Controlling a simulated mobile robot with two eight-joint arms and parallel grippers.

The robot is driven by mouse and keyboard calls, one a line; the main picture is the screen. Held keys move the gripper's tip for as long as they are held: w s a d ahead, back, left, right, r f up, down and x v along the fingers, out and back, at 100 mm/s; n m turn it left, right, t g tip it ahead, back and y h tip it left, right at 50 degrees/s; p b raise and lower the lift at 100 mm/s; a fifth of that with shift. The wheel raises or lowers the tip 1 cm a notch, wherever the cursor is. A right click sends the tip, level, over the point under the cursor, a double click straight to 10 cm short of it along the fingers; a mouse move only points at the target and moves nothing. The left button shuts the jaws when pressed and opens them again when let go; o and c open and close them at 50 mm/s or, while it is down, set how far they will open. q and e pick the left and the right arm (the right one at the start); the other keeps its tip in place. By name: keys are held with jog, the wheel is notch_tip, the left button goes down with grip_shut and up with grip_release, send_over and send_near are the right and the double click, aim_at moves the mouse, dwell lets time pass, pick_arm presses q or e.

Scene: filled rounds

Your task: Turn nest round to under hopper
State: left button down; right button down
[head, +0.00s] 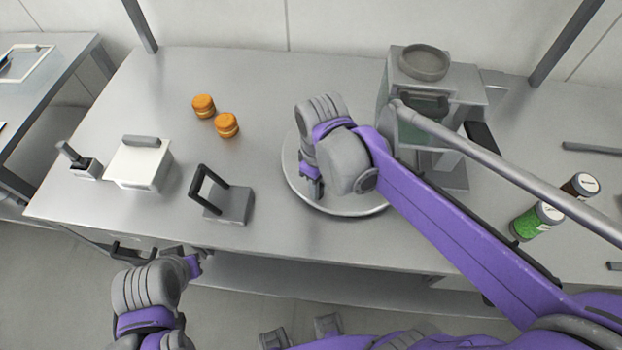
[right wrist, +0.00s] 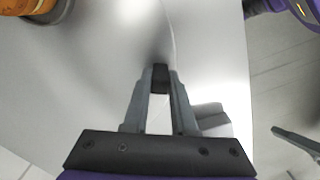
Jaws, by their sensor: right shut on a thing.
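A round pale metal turntable (head: 345,208) lies on the bench in front of the hopper machine (head: 470,95), which has a grey bowl (head: 424,62) on top. My right gripper (head: 316,190) is over the turntable's left part and hides some of it. In the right wrist view my right gripper (right wrist: 160,80) is shut on a small dark peg (right wrist: 160,74) near a curved pale edge. I cannot make out the nest itself; my right arm covers much of the disc. My left gripper (head: 196,263) is low at the bench's front edge, its fingers unclear.
Two orange rounds (head: 227,125) stand left of the turntable. A grey plate with a black handle (head: 234,205), a white box (head: 138,163) and a small lever block (head: 87,168) lie further left. Green (head: 537,221) and brown (head: 580,186) jars lie at the right. The bench's back left is clear.

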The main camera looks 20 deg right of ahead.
jog(key=shift+s+d+n, duration=0.7)
jog(key=shift+d+n, duration=0.15)
jog(key=shift+d, duration=0.05)
jog(key=shift+s+d+n, duration=0.7)
jog(key=shift+d+n, duration=0.15)
jog(key=shift+s+d+n, duration=0.35)
jog(key=shift+d+n, duration=0.35)
jog(key=shift+d, duration=0.05)
jog(key=shift+s+d+n, duration=0.3)
jog(key=shift+d+n, duration=0.4)
jog(key=c, duration=0.7)
grip_release()
jog(key=shift+d, duration=0.15)
jog(key=shift+r, duration=0.1)
notch_tip(320, 180, up, 11)
jog(key=shift+f+p, duration=0.15)
jog(key=shift+p, duration=0.35)
jog(key=shift+s+f, duration=0.1)
